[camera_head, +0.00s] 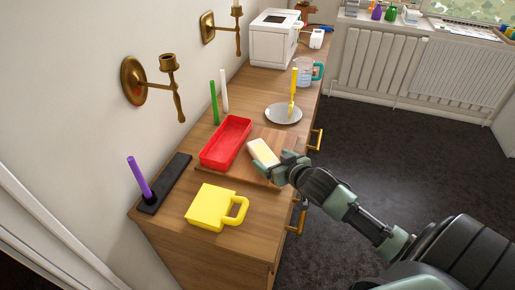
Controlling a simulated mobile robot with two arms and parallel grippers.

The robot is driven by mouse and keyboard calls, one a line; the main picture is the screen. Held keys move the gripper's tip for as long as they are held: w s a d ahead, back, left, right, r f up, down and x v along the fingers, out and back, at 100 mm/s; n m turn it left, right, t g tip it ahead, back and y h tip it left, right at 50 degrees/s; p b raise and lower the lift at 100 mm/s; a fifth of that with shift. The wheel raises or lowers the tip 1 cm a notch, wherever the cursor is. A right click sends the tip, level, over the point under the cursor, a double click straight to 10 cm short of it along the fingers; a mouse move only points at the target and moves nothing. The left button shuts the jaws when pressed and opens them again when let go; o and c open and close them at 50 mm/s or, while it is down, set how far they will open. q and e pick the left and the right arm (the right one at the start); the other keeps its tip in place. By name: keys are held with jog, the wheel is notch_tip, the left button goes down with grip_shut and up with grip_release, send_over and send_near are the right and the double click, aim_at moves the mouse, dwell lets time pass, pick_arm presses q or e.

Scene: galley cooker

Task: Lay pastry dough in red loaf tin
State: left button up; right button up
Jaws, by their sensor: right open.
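The red loaf tin (226,142) sits on the wooden counter, at the left part of a wooden board (262,135). A pale cream block (263,151), which looks like the pastry dough, lies on the board just right of the tin, apart from it. My right gripper (268,170) is open at the near right end of the block. Its fingers are close to the block, and I cannot tell whether they touch it. My left gripper is not in view.
A yellow mug-like container (211,207) stands in front of the board. A purple stick stands on a black base (166,184) at left. Green (214,103) and white (224,91) sticks stand behind the tin.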

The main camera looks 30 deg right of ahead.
aim_at(264, 153)
jog(key=shift+x, duration=1.15)
jog(key=shift+p+x, duration=0.45)
jog(key=shift+x, duration=0.65)
jog(key=x, duration=0.2)
jog(key=shift+w+f, duration=0.1)
jog(key=shift+w, duration=0.25)
jog(key=shift+c, duration=0.9)
jog(key=c, duration=0.6)
grip_shut()
notch_tip(264, 153, up, 20)
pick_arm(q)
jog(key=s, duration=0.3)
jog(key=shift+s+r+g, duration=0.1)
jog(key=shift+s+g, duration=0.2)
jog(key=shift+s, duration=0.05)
pick_arm(e)
jog(key=s+a+r, duration=0.4)
jog(key=s+a, duration=0.1)
jog(key=a, duration=0.4)
jog(key=s+a+r+n, duration=0.1)
jog(key=s+a+r, duration=0.4)
jog(key=a, duration=0.4)
jog(key=shift+a+y, duration=0.3)
jog(key=shift+y, duration=0.1)
